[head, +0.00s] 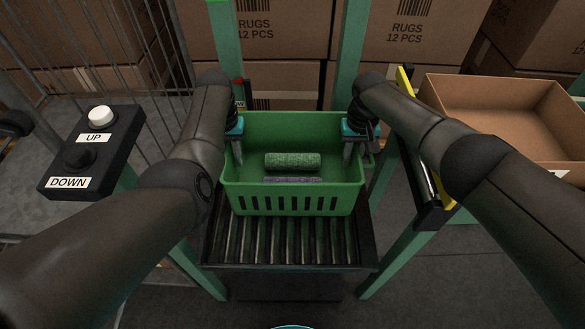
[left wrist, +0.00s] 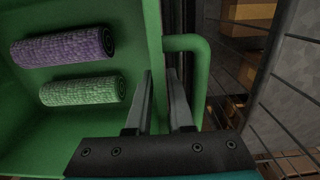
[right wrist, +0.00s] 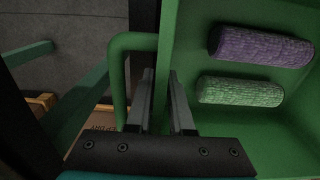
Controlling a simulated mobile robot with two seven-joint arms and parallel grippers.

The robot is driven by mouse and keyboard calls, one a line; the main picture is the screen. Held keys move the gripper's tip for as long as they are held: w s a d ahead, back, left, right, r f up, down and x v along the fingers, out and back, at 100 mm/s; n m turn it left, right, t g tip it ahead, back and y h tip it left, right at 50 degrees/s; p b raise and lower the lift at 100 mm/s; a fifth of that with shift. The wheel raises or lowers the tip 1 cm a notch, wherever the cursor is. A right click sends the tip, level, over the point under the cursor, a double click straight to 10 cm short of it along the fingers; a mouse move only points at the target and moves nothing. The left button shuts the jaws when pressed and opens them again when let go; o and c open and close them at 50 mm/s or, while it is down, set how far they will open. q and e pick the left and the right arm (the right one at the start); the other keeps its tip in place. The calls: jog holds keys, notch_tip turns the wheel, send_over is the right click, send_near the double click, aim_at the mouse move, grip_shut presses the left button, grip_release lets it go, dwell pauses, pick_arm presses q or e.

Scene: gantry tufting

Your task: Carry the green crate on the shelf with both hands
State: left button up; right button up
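The green crate (head: 291,198) is in the middle of the head view, level above the roller shelf (head: 283,243). I cannot tell whether its base touches the rollers. A green roll (head: 292,161) and a purple roll (head: 292,180) lie inside it. My left gripper (left wrist: 160,90) is at the crate's left side wall, one finger inside the crate and one inside the handle loop (left wrist: 203,75), with the wall pinched between. My right gripper (right wrist: 162,90) holds the right wall the same way, beside its handle loop (right wrist: 118,75).
A control box (head: 92,150) with UP and DOWN buttons stands left. An open cardboard box (head: 505,115) is at the right. Cartons (head: 410,55) stack behind the green frame posts (head: 352,45). A wire cage (head: 110,60) stands at the left.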

pick_arm(q)
jog(key=shift+f, duration=0.1)
pick_arm(e)
jog(key=shift+f, duration=0.1)
pick_arm(q)
grip_shut()
pick_arm(e)
grip_shut()
dwell(1.2)
